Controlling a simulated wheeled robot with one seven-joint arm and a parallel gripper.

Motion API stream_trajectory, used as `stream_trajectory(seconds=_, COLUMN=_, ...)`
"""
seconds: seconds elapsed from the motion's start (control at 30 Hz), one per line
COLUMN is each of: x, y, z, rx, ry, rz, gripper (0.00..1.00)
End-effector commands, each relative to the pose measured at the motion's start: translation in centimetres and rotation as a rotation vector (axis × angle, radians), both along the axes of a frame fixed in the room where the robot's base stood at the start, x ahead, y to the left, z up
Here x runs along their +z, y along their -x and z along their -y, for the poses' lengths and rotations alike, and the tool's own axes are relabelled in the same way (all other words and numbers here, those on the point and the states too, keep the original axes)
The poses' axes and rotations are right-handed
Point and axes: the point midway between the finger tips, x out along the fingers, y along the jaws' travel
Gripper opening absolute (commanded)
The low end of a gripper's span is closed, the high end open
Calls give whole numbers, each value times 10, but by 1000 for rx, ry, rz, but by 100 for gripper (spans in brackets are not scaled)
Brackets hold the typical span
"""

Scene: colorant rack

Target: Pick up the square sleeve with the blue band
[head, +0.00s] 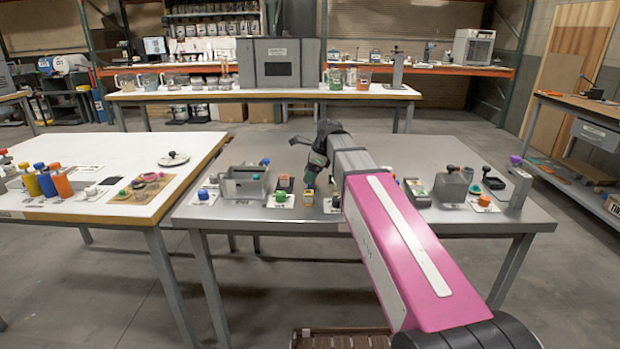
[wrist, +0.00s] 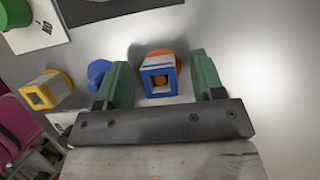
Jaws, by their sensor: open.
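The square sleeve with the blue band (wrist: 147,82) shows in the wrist view, its square opening facing the camera. Orange shows through the opening and behind its upper edge; I cannot tell whether the sleeve is around the orange piece. My gripper (wrist: 163,78) is open, with one green finger on each side of the sleeve and visible gaps between. Its depth relative to the sleeve is unclear. In the head view my gripper (head: 318,160) is above the grey table, and I cannot make out the blue-banded sleeve there.
A yellow-banded square sleeve (wrist: 58,82) and a blue knob (wrist: 98,72) lie left of my gripper in the wrist view. A grey open bin (head: 243,186) stands on the grey table (head: 440,150). The wrist view's right side is bare.

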Motion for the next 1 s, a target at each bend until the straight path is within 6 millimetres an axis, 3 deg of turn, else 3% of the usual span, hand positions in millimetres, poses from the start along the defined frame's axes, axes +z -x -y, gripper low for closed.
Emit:
stream_trajectory(seconds=0.13, x=0, y=0, z=0, rx=0, ry=0, rz=0, gripper=62)
stream_trajectory(seconds=0.3, x=0, y=0, z=0, rx=0, ry=0, rz=0, gripper=9)
stream_trajectory(seconds=0.73, x=4, y=0, z=0, rx=0, ry=0, rz=1, gripper=9)
stream_trajectory(seconds=1.0, x=29, y=-1, z=0, rx=0, ry=-1, rz=2, gripper=9)
